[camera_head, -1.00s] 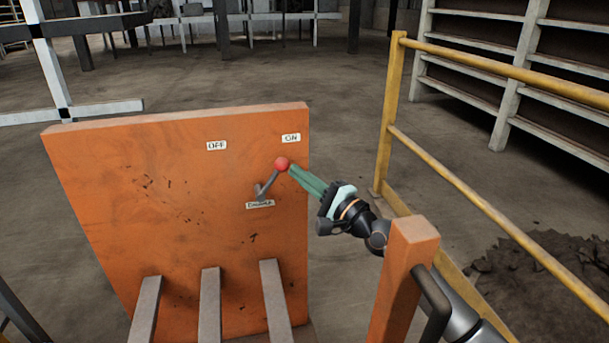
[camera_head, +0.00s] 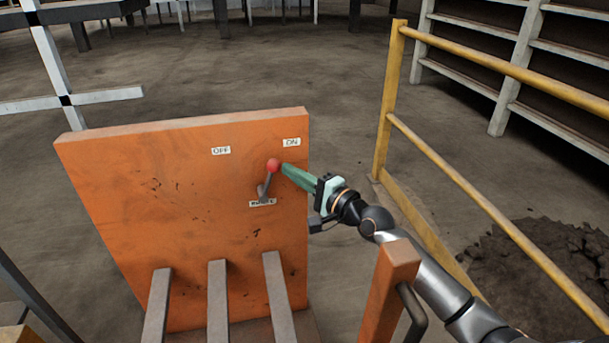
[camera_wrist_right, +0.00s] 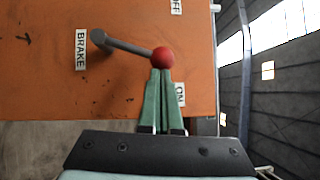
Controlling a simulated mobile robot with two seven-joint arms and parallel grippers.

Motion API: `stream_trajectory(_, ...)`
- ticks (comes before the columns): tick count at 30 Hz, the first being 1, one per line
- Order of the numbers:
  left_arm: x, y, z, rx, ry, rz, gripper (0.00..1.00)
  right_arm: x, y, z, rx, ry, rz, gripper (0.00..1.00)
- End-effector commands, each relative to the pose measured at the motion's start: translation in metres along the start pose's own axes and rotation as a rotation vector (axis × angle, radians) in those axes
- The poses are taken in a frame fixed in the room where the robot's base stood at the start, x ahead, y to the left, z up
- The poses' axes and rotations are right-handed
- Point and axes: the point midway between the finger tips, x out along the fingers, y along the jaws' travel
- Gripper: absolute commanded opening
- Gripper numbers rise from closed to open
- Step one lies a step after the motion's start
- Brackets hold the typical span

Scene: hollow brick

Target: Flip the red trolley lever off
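The orange trolley panel (camera_head: 180,215) stands upright and carries the lever (camera_head: 265,185), a grey arm with a red ball knob (camera_head: 273,165). The lever points up and leans slightly right, between the OFF sign (camera_head: 221,150) and the ON sign (camera_head: 291,142), nearer ON. My right gripper (camera_head: 283,169) comes from the right, its green fingers together and their tips at the knob's right side. In the right wrist view the fingertips (camera_wrist_right: 162,72) meet the red knob (camera_wrist_right: 163,57), which looks wider than the closed fingers. My left gripper is out of view.
A BRAKE label (camera_head: 263,203) sits below the lever's pivot. An orange post (camera_head: 390,290) with a dark handle stands beneath my right forearm. A yellow railing (camera_head: 440,165) runs along the right, with a dark rubble patch (camera_head: 540,260) beyond. Grey slats (camera_head: 217,300) stand before the panel.

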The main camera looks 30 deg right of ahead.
Motion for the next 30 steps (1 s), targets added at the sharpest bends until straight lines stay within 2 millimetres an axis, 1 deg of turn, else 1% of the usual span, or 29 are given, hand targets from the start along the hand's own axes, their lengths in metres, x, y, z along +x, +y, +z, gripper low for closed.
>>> stream_trajectory(1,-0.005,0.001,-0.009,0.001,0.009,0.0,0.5,0.001,-0.004,0.002,-0.008,-0.001,0.008,0.0)
stream_trajectory(14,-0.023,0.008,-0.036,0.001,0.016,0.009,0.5,0.007,-0.012,0.01,-0.103,-0.001,0.073,0.0)
stream_trajectory(19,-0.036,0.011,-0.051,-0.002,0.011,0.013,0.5,0.011,-0.018,0.016,-0.158,-0.001,0.111,0.0)
stream_trajectory(21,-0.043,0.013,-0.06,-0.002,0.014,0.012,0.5,0.013,-0.021,0.019,-0.19,-0.001,0.133,0.0)
stream_trajectory(24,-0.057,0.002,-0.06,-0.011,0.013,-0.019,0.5,0.016,-0.025,0.025,-0.242,-0.001,0.167,0.0)
stream_trajectory(30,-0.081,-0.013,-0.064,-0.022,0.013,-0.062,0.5,0.022,-0.026,0.034,-0.348,-0.002,0.238,0.0)
